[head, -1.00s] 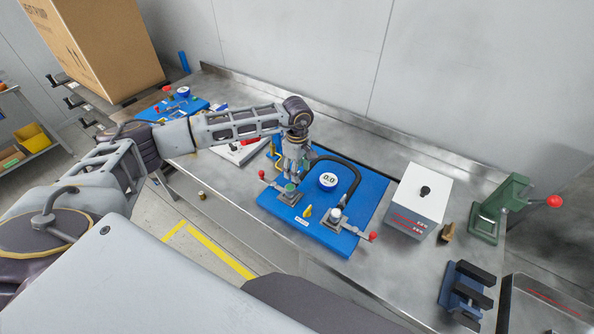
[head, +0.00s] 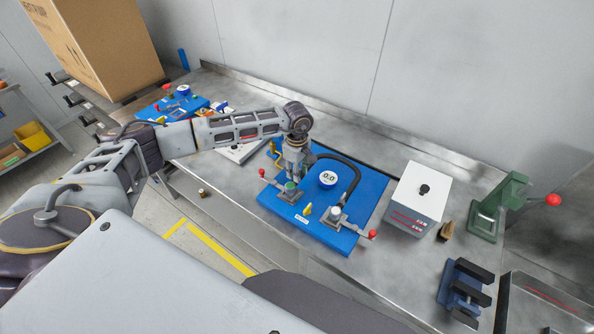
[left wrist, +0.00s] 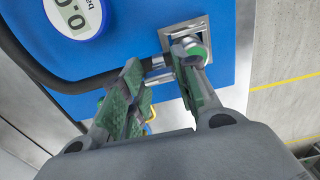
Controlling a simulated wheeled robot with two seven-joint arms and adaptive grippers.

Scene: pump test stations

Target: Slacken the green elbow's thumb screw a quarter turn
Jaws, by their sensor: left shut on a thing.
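The blue pump board (head: 352,232) lies on the steel bench with a round gauge (head: 328,180) reading 0.0. The green elbow (head: 290,187) stands in a clamp at the board's left part; its green top also shows in the left wrist view (left wrist: 194,51). My left gripper (head: 294,172) points down at the board just behind the elbow. In the left wrist view its green-padded fingers (left wrist: 155,68) are close together beside the elbow, shut on a small part that I take to be the thumb screw; the fingers mostly hide it. My right gripper is out of view.
A black hose (head: 350,172) arches beside the gauge, close to my left gripper. A white box (head: 420,195) and a green press (head: 497,210) stand to the right. A second blue board (head: 165,108) lies far left.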

